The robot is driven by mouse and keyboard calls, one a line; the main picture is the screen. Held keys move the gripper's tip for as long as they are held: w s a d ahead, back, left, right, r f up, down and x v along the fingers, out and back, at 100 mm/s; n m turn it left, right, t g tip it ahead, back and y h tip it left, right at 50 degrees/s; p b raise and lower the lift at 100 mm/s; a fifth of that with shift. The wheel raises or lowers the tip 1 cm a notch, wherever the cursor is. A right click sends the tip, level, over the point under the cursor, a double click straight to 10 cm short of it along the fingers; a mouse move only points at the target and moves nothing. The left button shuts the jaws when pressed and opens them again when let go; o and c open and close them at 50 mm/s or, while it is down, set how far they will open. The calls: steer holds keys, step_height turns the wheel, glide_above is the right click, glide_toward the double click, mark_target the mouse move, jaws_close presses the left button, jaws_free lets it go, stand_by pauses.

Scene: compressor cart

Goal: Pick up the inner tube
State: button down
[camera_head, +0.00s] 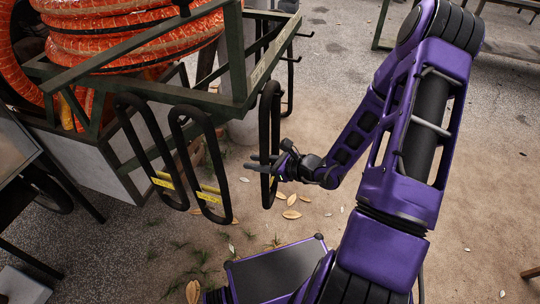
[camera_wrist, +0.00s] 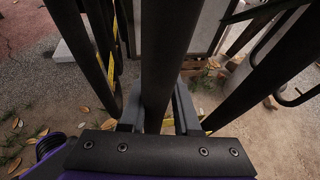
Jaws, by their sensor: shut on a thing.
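The right inner tube (camera_head: 270,108) hangs upright near the frame's corner. My gripper (camera_head: 254,163) is at its lower half, with its fingers reaching past it to the left. In the wrist view my gripper (camera_wrist: 158,100) is shut on a black strand of this inner tube (camera_wrist: 168,45), one finger on each side. The middle inner tube (camera_head: 184,150) and the left inner tube (camera_head: 130,140) hang apart from it, each with a yellow band.
The green metal frame (camera_head: 170,98) carries coiled orange hose (camera_head: 135,40) above the tubes. A dark table (camera_head: 15,150) stands at the left edge. Leaves (camera_head: 291,214) lie on open ground below my gripper.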

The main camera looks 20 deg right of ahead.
steer(key=shift+r, duration=0.1)
steer(key=f+v, duration=0.1)
steer(key=v, duration=0.8)
steer(key=s+d+f+p+v, duration=0.1)
steer(key=f+v, duration=0.1)
steer(key=v, duration=0.7)
steer(key=shift+f, duration=0.35)
steer(key=shift+a, duration=0.15)
